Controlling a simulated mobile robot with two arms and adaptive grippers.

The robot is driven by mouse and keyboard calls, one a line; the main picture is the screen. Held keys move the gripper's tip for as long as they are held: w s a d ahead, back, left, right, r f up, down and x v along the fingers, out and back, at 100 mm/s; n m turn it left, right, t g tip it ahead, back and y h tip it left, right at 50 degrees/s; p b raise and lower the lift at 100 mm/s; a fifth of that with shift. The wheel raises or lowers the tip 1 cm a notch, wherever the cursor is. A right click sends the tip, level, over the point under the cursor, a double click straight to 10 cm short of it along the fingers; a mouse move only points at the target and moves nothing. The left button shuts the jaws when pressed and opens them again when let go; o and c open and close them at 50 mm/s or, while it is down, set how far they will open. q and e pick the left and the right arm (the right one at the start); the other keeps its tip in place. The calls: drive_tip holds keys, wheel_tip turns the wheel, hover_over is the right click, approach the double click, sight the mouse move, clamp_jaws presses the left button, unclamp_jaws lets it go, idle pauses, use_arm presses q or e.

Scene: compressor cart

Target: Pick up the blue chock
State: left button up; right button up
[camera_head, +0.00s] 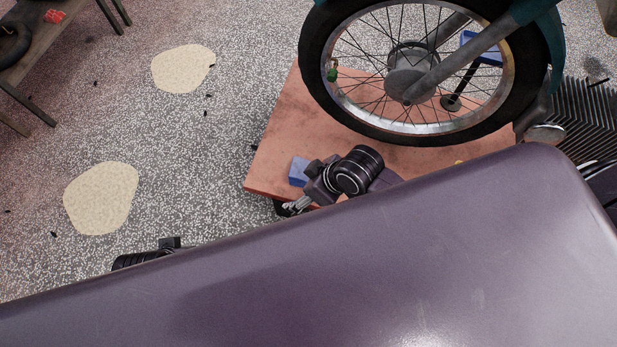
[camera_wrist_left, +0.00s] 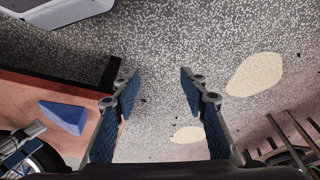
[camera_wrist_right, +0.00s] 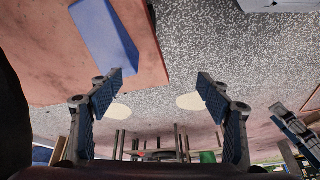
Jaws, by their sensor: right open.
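The blue chock (camera_head: 299,171) is a wedge lying on the red platform (camera_head: 275,150) near its left edge. My right gripper (camera_head: 292,206) is close beside it, at the platform's edge. In the left wrist view the chock (camera_wrist_left: 62,117) is left of my open, empty left gripper (camera_wrist_left: 160,88). In the head view the left fingers are hidden. A second blue piece (camera_head: 480,47) shows behind the wheel.
A spoked wheel (camera_head: 407,72) with a dark tyre stands on the platform. A wooden bench (camera_head: 50,45) is at the upper left. The speckled floor with pale patches (camera_head: 101,198) left of the platform is largely clear. A grey object (camera_wrist_left: 60,10) is at the left wrist view's upper left.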

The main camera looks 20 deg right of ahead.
drive_tip(key=w+a+f+n, duration=0.1)
drive_tip(key=w+n, duration=0.2)
drive_tip(key=n+g, duration=0.1)
approach(300, 179)
drive_tip(key=w+d+f, duration=0.2)
drive_tip(key=f, duration=0.1)
drive_tip(key=w+d+f, duration=0.1)
drive_tip(key=shift+f, duration=0.25)
drive_tip(key=shift+w+d+f, duration=0.1)
drive_tip(key=shift+f, duration=0.15)
drive_tip(key=shift+w+a+f+g+b, duration=0.15)
drive_tip(key=shift+a+f+b, duration=0.15)
drive_tip(key=shift+f, duration=0.35)
drive_tip(key=shift+w+a+f+g+b, duration=0.15)
drive_tip(key=shift+a+f+b, duration=0.15)
drive_tip(key=shift+f, duration=0.35)
drive_tip(key=b+x, duration=0.1)
drive_tip(key=x, duration=0.2)
drive_tip(key=shift+s+a+f, duration=0.1)
drive_tip(key=shift+a+f, duration=0.05)
drive_tip(key=shift+a, duration=0.15)
drive_tip(key=shift+a+f+b, duration=0.2)
drive_tip(key=shift+f+b, duration=0.15)
drive_tip(key=shift+f, duration=0.05)
use_arm(q)
drive_tip(key=v, duration=0.4)
drive_tip(key=shift+r, duration=0.1)
use_arm(e)
drive_tip(key=c, duration=1.6)
drive_tip(key=shift+r, duration=0.1)
